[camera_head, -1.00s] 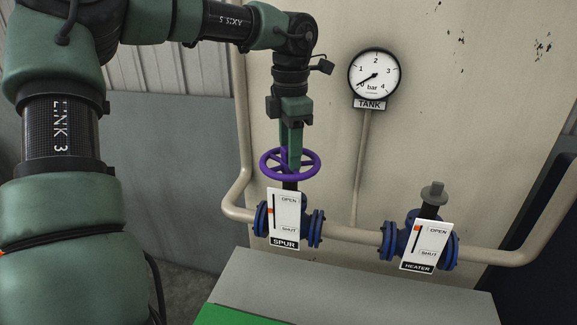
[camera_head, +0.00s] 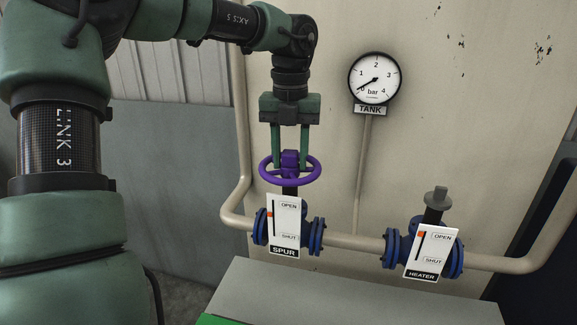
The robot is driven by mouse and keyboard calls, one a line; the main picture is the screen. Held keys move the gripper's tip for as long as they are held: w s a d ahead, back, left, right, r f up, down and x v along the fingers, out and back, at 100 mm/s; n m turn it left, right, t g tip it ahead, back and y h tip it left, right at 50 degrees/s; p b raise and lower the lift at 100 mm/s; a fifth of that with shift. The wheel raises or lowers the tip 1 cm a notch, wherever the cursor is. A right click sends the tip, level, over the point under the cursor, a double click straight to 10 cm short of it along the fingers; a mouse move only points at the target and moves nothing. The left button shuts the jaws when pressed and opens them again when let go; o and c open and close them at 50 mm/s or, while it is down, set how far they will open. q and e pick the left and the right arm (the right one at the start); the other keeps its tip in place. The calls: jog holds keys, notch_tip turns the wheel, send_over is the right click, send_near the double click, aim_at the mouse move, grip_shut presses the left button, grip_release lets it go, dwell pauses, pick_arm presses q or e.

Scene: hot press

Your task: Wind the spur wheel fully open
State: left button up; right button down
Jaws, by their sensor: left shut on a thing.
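The purple spur wheel (camera_head: 262,170) sits level on top of the blue spur valve (camera_head: 317,235). My left gripper (camera_head: 290,158) points down from above, its two green fingers on either side of the wheel's raised purple middle, shut on it. The white SPUR plate (camera_head: 284,222) in front of the valve has an orange marker (camera_head: 270,213) in the upper part of its scale, slightly below the OPEN label's level. My right gripper is not in view.
To the right on the same beige pipe (camera_head: 355,242) is the heater valve (camera_head: 392,248), with a bare grey stem top and its marker near OPEN. The TANK gauge (camera_head: 375,78) above reads near zero. A grey box top (camera_head: 350,295) lies below.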

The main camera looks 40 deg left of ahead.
pick_arm(q)
jog(key=n, duration=0.8)
jog(key=shift+n, duration=0.3)
jog(key=n, duration=0.2)
jog(key=shift+n, duration=0.4)
jog(key=n, duration=0.4)
jog(key=shift+n, duration=1)
